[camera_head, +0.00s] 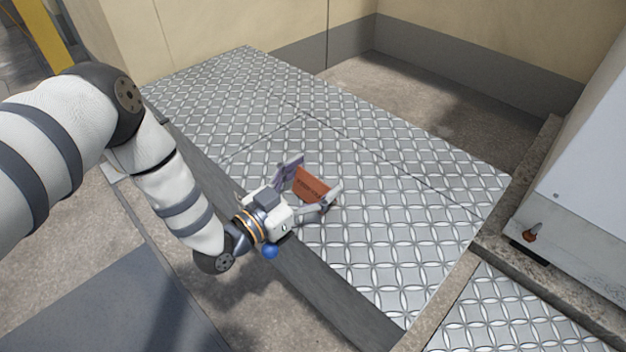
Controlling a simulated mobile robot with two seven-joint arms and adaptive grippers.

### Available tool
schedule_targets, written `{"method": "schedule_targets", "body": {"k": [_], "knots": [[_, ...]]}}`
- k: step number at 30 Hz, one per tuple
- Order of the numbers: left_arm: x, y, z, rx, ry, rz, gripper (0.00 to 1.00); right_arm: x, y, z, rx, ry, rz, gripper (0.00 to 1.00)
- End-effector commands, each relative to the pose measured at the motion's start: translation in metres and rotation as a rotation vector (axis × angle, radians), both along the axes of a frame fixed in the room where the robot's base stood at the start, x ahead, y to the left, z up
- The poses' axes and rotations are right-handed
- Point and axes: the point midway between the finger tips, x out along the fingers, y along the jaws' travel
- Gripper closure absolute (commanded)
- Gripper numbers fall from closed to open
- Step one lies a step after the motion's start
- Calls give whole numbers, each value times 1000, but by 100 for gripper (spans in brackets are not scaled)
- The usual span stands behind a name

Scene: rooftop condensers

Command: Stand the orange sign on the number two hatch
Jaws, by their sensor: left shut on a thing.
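My left gripper (309,182) reaches in from the left over the diamond-plate metal hatch (400,210). It is shut on the orange sign (311,185), a small reddish-orange panel with dark lettering too small to read. The sign is between the two fingers, near the hatch's front-left edge. I cannot tell whether the sign's lower edge touches the plate. No number shows on the hatch, so I cannot tell which hatch it is. My right gripper is not in view.
A pale condenser cabinet (580,190) stands on a concrete curb (520,190) at the right. Another diamond plate (510,315) lies at the lower right. A beige wall with a grey base band (450,85) closes off the back. Much of the hatch's top is clear.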

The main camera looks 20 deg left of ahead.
Motion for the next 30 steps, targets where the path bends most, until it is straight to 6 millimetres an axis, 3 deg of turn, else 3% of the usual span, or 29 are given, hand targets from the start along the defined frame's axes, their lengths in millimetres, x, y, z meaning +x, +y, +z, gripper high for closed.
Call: {"method": "schedule_targets", "body": {"k": [3, 4, 6, 7, 18, 30], "knots": [[0, 0, -5, 0, 1, -1, 50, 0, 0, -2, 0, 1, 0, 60], [0, 0, -5, 0, 1, -1, 24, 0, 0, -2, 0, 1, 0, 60], [0, 0, -4, 0, 1, 0, 8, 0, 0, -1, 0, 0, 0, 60], [0, 0, -4, 0, 1, 0, 6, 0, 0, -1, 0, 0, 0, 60], [0, 0, 3, 0, -1, 0, 6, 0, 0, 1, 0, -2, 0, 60], [-93, 34, 4, 1, 2, 0, 6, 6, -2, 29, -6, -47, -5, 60]]}}
